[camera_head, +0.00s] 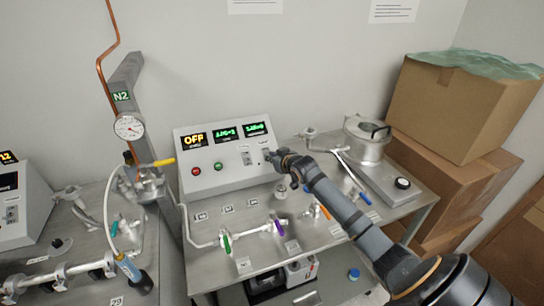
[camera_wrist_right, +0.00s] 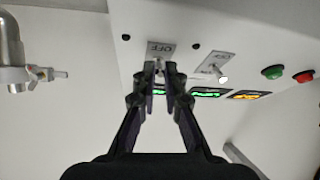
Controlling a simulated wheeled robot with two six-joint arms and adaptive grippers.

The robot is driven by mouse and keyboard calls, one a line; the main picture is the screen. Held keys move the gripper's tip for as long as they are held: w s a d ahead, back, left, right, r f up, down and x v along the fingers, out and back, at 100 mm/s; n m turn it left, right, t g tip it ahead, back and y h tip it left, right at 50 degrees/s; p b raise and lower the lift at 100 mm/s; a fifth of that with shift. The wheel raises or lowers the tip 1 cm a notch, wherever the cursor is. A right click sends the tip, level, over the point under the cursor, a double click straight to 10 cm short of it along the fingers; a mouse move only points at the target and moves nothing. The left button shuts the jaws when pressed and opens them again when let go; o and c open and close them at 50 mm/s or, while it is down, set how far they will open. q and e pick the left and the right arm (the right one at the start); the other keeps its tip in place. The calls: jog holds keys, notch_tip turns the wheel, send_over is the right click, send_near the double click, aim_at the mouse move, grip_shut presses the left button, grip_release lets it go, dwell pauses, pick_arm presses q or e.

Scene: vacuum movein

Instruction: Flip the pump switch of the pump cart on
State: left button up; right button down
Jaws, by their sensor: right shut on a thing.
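The pump cart's sloped control box (camera_head: 225,180) carries displays, a red and a green button and two toggle switches. My right gripper (camera_head: 272,156) is at the box's right end. In the right wrist view its fingertips (camera_wrist_right: 160,68) are closed together at one toggle switch, just by an OFF label (camera_wrist_right: 160,48); the fingers hide most of that toggle. The other toggle switch (camera_wrist_right: 222,78) is free, beside its own OFF label (camera_wrist_right: 217,62). It also shows in the head view (camera_head: 247,160). The left display (camera_head: 193,139) reads OFF. My left gripper is not in view.
The cart top (camera_head: 215,262) holds pipes with coloured valve handles. A metal pot (camera_head: 364,145) stands behind my right arm. Cardboard boxes (camera_head: 455,110) stack at the right. An N2 post with a gauge (camera_head: 129,126) and another bench (camera_head: 75,245) are at the left.

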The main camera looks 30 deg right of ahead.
jog(key=r+g+p, duration=0.1)
jog(key=p, duration=0.2)
jog(key=w+g+p, duration=0.1)
jog(key=g+p, duration=0.1)
jog(key=p, duration=0.1)
jog(key=r+g+y+p, duration=0.1)
jog(key=g+p, duration=0.1)
jog(key=p, duration=0.1)
jog(key=shift+w+d+r+p, duration=0.1)
jog(key=shift+w+r+p, duration=0.2)
jog(key=shift+r, duration=0.05)
jog(key=shift+w+g, duration=0.15)
jog(key=shift+g, duration=0.25)
jog(key=shift+w+d+m+g, duration=0.1)
jog(key=shift+w+m+g, duration=0.1)
jog(key=shift+m+g, duration=0.15)
jog(key=shift+w+f+g+y, duration=0.1)
jog(key=shift+w+g+y, duration=0.15)
jog(key=shift+g, duration=0.4)
jog(key=shift+w+d+g+y+b, duration=0.15)
jog(key=shift+w+g+y+b, duration=0.1)
jog(key=shift+g+b, duration=0.85)
jog(key=shift+r, duration=0.2)
jog(key=c, duration=1.4)
grip_release()
